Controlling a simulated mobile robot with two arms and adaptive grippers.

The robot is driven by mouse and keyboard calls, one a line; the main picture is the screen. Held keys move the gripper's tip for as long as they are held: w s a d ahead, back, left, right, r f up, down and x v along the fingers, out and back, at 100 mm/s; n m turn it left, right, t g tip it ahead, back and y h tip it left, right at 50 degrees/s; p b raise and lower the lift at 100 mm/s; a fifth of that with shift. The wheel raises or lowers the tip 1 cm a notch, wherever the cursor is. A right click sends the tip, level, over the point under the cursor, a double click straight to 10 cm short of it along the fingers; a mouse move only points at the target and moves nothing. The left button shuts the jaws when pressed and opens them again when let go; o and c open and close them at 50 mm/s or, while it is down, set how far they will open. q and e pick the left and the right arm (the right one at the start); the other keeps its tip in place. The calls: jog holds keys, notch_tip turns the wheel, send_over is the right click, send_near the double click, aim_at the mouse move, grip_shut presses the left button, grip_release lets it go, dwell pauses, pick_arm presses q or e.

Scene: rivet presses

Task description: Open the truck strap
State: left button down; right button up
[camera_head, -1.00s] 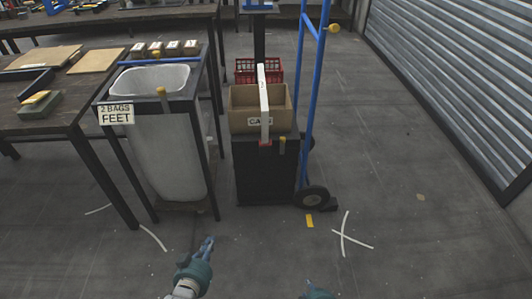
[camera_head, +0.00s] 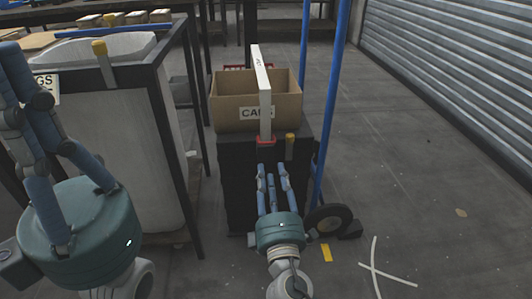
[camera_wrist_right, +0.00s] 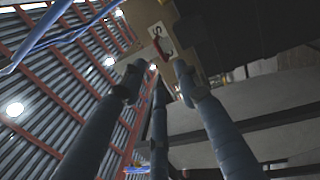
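The truck strap (camera_head: 264,85) is a white band over the front of the open cardboard box (camera_head: 233,113) marked "CAPS". Its lower end has a red tab (camera_head: 265,141) at the top of the black block on the blue hand truck (camera_head: 330,100). The red tab also shows in the right wrist view (camera_wrist_right: 163,46), ahead of the fingers. My right gripper (camera_head: 272,170) is open and empty, fingers pointing up just below the tab and apart from it. My left gripper (camera_head: 48,125) is open and empty at the left, near the white bin.
A yellow-topped post (camera_head: 290,146) stands right of the tab. The white bin (camera_head: 125,115) in its black frame stands left. The truck's wheel (camera_head: 331,224) is right of my right gripper. Floor by the shutter (camera_head: 460,70) is mostly clear.

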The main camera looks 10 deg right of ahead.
aim_at(267, 143)
jog(key=w, duration=0.3)
jog(key=w+r+b, duration=0.1)
jog(key=w, duration=0.3)
jog(key=w+r, duration=0.1)
jog(key=w, duration=0.2)
jog(key=shift+w, duration=0.2)
grip_shut()
